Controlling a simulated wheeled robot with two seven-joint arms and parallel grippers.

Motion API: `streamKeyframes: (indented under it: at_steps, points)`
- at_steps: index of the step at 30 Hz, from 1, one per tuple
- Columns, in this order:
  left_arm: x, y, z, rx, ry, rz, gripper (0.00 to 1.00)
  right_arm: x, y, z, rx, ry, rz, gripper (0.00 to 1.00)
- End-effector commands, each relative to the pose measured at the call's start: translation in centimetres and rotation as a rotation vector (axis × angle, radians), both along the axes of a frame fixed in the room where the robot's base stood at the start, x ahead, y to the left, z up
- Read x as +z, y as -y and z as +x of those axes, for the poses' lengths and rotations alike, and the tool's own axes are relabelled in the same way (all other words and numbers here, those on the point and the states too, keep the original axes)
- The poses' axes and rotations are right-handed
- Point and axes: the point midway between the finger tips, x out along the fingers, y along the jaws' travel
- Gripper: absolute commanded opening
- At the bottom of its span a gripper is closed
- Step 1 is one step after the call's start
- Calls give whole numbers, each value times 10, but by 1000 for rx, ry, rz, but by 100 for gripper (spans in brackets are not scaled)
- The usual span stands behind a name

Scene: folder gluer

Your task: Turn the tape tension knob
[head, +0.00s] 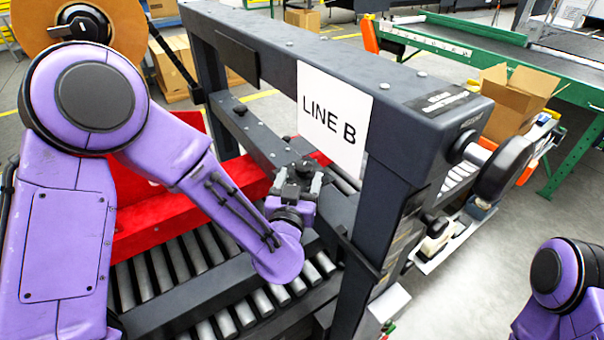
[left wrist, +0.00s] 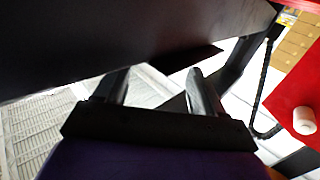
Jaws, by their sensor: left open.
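A large brown tape roll (head: 122,28) shows at the upper left of the head view, partly behind my left arm. A dark knob-like hub (head: 80,27) sits at its middle; I cannot tell for sure that it is the tape tension knob. My left gripper (head: 301,172) is beneath the dark overhead beam, above the rollers and well to the right of the tape roll. In the left wrist view its two fingers (left wrist: 158,88) are apart with nothing between them. My right gripper is out of view; only part of that arm shows at the lower right.
The dark machine frame (head: 300,50) with the LINE B sign (head: 333,120) stands close around my left gripper. A red panel (head: 160,220) and rollers (head: 235,318) lie below. A black handwheel (head: 507,168) is at the right. A white roll (left wrist: 304,121) shows in the left wrist view.

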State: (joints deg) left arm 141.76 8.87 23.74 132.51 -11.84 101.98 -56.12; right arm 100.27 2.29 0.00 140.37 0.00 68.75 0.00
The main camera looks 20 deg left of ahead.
Motion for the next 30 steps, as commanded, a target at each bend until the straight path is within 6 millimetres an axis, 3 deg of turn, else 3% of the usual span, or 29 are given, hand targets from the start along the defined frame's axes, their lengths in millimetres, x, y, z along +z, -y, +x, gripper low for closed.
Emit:
streamKeyframes:
  at_steps: [5, 7, 10, 30]
  points:
    - [-3, 6, -43, -4, 1, 3, 69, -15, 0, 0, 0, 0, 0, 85]
    - [4, 8, -55, -4, -3, 6, 69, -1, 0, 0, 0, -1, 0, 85]
    - [2, 9, -65, -2, -1, 2, 69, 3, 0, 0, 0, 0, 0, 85]
    - [0, 9, -68, 0, 0, -1, 69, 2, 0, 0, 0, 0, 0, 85]
